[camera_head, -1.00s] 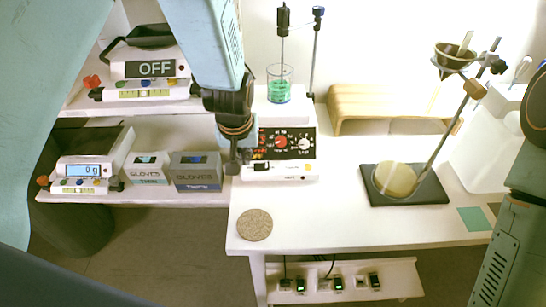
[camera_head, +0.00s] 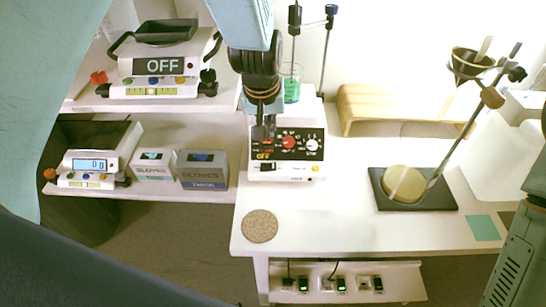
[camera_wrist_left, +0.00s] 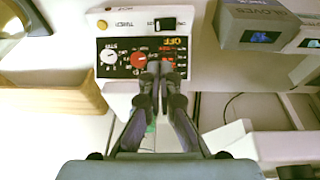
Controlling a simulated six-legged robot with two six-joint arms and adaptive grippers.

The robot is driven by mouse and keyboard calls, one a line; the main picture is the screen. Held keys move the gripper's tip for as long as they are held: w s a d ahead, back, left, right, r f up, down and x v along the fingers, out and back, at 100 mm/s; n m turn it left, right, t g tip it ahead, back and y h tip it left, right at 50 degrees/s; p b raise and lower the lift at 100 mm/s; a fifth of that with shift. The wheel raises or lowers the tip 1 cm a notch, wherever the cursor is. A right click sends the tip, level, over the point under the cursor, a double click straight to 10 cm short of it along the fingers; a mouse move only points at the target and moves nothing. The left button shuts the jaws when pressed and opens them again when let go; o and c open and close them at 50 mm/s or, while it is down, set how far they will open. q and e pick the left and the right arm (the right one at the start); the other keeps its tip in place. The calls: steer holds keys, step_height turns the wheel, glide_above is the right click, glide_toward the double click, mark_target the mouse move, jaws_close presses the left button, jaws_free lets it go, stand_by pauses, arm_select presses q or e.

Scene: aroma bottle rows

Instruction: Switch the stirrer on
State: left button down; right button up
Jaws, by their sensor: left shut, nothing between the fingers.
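The stirrer (camera_head: 312,170) is a white box with a black panel, a red knob (camera_head: 289,142) and a white knob (camera_head: 312,144). Its small display (camera_head: 263,155) reads OFF. A beaker of green liquid (camera_head: 291,90) stands on top. In the left wrist view the panel (camera_wrist_left: 118,72) appears upside down, with a black rocker switch (camera_wrist_left: 165,24) on the white front strip. My left gripper (camera_head: 264,131) is shut and empty, pointing down over the panel's left part. In the left wrist view its fingertips (camera_wrist_left: 155,70) cover part of the panel. My right gripper is out of view.
A cork mat (camera_head: 260,226) lies at the table's front left. A black-based stand (camera_head: 440,195) is at right. The table front is mostly clear.

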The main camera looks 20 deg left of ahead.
mark_target(273, 164)
arm_select(q)
steer(key=shift+s+d, duration=0.1)
steer(key=x, duration=0.4)
steer(key=b+x, duration=0.1)
steer(key=x, duration=0.3)
steer(key=b+x, duration=0.1)
steer(key=x, duration=0.4)
steer(key=shift+s+d+f, duration=0.15)
steer(key=shift+s, duration=0.25)
steer(key=shift+d+f+b, duration=0.1)
steer(key=shift+f+b, duration=0.25)
steer(key=shift+f, duration=0.1)
